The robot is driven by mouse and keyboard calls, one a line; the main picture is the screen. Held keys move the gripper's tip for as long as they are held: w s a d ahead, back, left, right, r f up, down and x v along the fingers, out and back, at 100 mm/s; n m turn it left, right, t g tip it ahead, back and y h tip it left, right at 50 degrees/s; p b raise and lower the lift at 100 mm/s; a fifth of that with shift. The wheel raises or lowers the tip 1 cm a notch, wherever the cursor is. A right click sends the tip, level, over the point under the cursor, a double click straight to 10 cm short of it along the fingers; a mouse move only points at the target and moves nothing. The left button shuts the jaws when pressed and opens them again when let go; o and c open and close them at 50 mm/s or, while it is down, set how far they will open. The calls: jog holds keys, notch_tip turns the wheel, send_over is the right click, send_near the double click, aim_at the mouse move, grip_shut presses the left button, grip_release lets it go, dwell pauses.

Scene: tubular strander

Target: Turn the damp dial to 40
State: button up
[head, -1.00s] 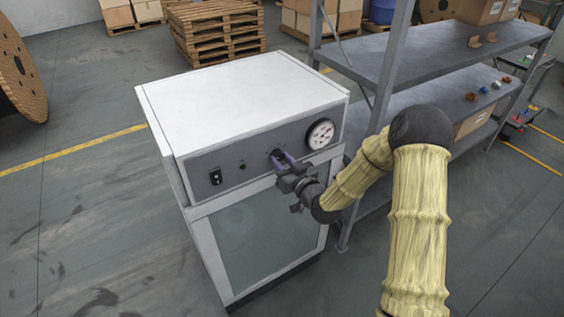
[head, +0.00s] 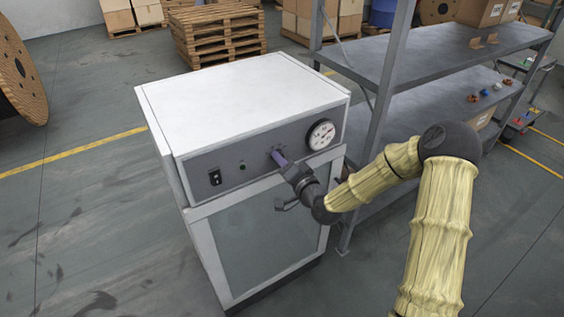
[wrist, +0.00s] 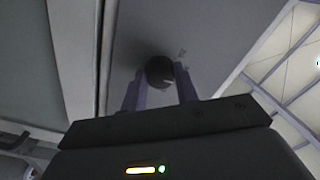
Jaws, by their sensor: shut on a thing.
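The damp dial is a dark round knob on the grey front panel (head: 225,160) of a white cabinet (head: 245,95). It shows in the wrist view as a black knob (wrist: 159,70) with a light mark near its lower edge. My gripper (head: 277,156) is at the panel, with its two purple fingers (wrist: 160,92) on either side of the knob, shut on it. In the head view the fingers mostly hide the knob. The numbers around the dial are too small and dark to read, so its setting cannot be told.
A round white gauge (head: 321,135) is right of the dial. A black switch (head: 215,177) and a green light (head: 242,165) are to the left. A door handle (head: 286,204) sits below. A metal shelf (head: 440,60) stands close on the right.

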jog(key=shift+m, duration=2.3)
jog(key=shift+d, duration=0.1)
jog(key=o, duration=1)
jog(key=shift+p+v, duration=4.3)
jog(key=shift+v, duration=4.4)
